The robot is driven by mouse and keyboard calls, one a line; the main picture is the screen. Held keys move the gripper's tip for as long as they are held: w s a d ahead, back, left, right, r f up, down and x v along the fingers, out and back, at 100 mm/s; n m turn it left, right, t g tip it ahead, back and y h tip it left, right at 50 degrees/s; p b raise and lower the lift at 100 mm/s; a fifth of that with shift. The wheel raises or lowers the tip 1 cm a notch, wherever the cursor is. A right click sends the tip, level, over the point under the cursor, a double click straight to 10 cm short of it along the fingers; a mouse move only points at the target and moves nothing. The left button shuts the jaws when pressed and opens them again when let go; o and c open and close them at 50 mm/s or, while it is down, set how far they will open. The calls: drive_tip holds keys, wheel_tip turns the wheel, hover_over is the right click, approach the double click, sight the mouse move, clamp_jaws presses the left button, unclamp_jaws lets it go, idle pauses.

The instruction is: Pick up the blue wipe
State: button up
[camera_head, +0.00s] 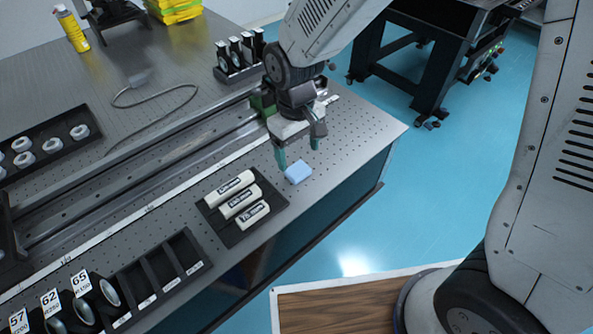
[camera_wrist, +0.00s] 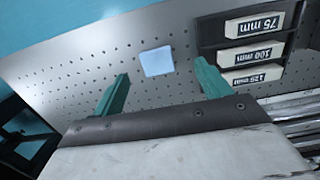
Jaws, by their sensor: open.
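The blue wipe (camera_head: 298,173) is a small light-blue square lying flat on the perforated metal optical table (camera_head: 345,130), near its front edge. In the wrist view the wipe (camera_wrist: 157,61) lies ahead of the fingertips, between their lines and nearer the upper middle. My gripper (camera_head: 300,154) is open and empty, with its two green fingers just above and behind the wipe in the head view. In the wrist view my gripper (camera_wrist: 160,72) has one finger on each side, apart from the wipe. Contact with the table cannot be told.
A black tray (camera_head: 236,236) with white cylinders labelled in mm lies left of the wipe; it also shows in the wrist view (camera_wrist: 208,30). Metal rails (camera_head: 140,165) run along the table. A holder with dark upright items (camera_head: 240,52) stands behind. Bare table surrounds the wipe.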

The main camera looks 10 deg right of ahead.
sight(298, 170)
drive_tip(key=shift+w+a+r+t, duration=0.15)
drive_tip(key=shift+w+a+t, duration=0.2)
drive_tip(key=shift+w, duration=0.4)
drive_tip(key=shift+f, duration=0.3)
drive_tip(key=f, duration=0.7)
drive_tip(key=shift+s+d, duration=0.2)
drive_tip(key=shift+d, duration=0.2)
drive_tip(key=c, duration=1.1)
drive_tip(key=shift+r, duration=0.1)
